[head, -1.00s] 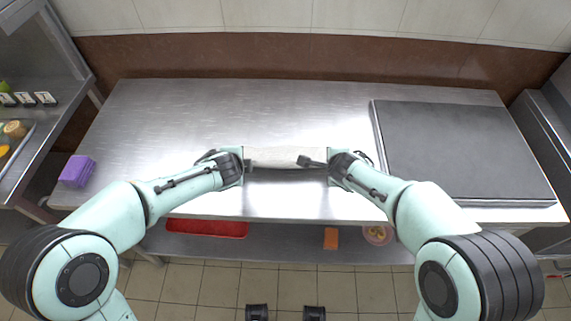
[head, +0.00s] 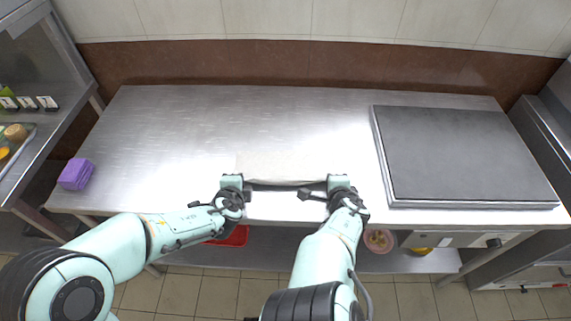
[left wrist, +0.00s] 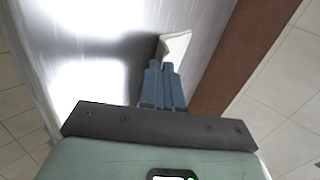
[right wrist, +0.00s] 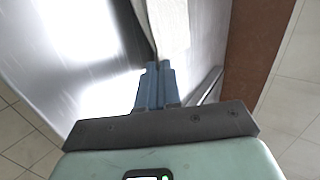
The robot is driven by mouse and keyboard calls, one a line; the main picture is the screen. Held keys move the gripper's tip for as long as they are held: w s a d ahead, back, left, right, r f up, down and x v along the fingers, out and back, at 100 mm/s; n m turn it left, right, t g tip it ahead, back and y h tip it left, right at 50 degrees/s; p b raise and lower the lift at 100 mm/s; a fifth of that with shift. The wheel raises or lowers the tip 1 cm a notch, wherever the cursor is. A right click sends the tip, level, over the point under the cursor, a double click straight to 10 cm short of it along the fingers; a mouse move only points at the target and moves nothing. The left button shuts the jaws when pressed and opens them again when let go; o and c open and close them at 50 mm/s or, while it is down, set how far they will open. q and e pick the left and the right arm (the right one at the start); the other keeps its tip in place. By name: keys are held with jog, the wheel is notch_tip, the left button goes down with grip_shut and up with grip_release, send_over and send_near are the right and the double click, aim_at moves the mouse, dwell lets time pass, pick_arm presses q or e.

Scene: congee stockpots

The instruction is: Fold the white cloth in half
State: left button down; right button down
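The white cloth (head: 283,168) is pale against the bright steel table and spans between my two grippers near the table's front edge. Its near edge shows as a dark line running between them. My left gripper (head: 234,182) is at the cloth's near left corner. In the left wrist view its fingers (left wrist: 161,66) are together with cloth (left wrist: 175,45) at their tips. My right gripper (head: 336,182) is at the near right corner. In the right wrist view its fingers (right wrist: 154,66) are together where the cloth (right wrist: 168,25) ends. The fingertips are hidden in the head view.
The steel table (head: 180,130) is clear to the left and behind the cloth. A grey flat griddle-like slab (head: 465,155) fills its right side. A purple block (head: 76,174) is by the left end. A red tray (head: 235,236) and a bowl (head: 378,240) sit on the lower shelf.

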pick_arm(q)
jog(key=shift+s+f, duration=0.1)
dwell(0.3)
jog(key=c, duration=1)
grip_release()
pick_arm(e)
jog(key=c, duration=1)
grip_release()
pick_arm(q)
jog(key=shift+r, duration=0.3)
pick_arm(e)
jog(key=shift+s+r, duration=0.1)
jog(key=shift+r, duration=0.1)
pick_arm(q)
jog(key=s+r, duration=0.6)
jog(key=r, duration=0.2)
jog(key=shift+r, duration=0.25)
pick_arm(e)
jog(key=s+r, duration=0.6)
jog(key=r, duration=0.2)
jog(key=shift+r, duration=0.2)
